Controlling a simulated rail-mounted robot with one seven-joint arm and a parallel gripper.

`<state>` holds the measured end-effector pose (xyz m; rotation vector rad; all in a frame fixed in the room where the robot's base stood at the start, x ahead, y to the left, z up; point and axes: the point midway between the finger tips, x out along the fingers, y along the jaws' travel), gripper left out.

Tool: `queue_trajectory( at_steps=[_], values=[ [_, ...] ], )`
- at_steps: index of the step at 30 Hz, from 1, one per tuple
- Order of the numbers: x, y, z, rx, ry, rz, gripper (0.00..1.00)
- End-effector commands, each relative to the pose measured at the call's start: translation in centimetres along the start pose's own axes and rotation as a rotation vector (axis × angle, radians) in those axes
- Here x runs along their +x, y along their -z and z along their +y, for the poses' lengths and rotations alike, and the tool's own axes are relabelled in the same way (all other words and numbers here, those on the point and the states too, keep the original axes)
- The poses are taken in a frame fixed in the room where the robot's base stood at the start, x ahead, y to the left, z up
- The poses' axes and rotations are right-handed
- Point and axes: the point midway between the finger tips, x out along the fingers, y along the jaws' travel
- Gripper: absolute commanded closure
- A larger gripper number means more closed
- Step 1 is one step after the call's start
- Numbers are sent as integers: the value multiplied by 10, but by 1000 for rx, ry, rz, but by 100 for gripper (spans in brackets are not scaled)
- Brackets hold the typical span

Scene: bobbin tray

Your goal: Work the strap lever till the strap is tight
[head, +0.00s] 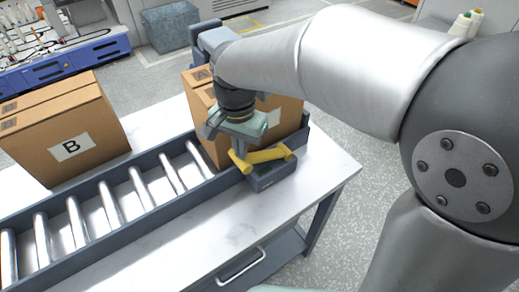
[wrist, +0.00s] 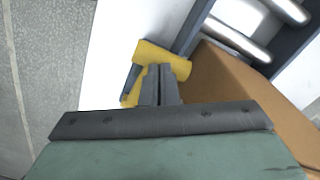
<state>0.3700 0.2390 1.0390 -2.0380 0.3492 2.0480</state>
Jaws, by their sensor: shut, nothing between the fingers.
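The strap lever (head: 268,156) is yellow and sits on a small grey housing (head: 272,178) at the right end of the conveyor. In the wrist view the yellow lever (wrist: 165,58) lies just beyond my fingertips, with another yellow part at their left. My gripper (head: 240,146) is shut and empty, right at the lever's left part in the head view. In the wrist view my gripper (wrist: 160,72) has its fingers together against or just over the yellow; I cannot tell whether they touch. I cannot make out the strap.
A cardboard box (head: 203,110) stands behind the lever, partly hidden by my arm. Another box marked B (head: 70,147) stands at the left. The roller conveyor (head: 110,200) has raised dark rails. The white tabletop (head: 225,232) in front is clear.

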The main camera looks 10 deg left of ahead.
Motion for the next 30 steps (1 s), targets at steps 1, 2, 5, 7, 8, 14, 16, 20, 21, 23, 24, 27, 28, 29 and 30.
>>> queue_trajectory(
  at_steps=[1,2,5,7,8,14,16,20,21,23,24,27,28,29,30],
  values=[
    [6,0,0,1,0,1,100],
    [8,-1,0,1,0,1,100],
    [14,-2,-1,0,1,2,100],
    [19,-3,-2,0,1,2,100],
    [21,-4,-2,0,1,2,100],
    [21,-4,-3,2,3,4,100],
    [17,-3,-3,2,4,4,100],
    [3,0,-2,2,5,4,100],
    [-2,1,-1,2,5,5,100],
    [-10,2,0,2,5,4,100],
    [-15,3,0,2,5,4,100],
    [-26,6,2,2,5,4,100],
    [-30,6,2,2,5,3,100],
    [-33,7,3,2,5,3,100],
    [-37,8,3,2,5,3,100]
  ],
)
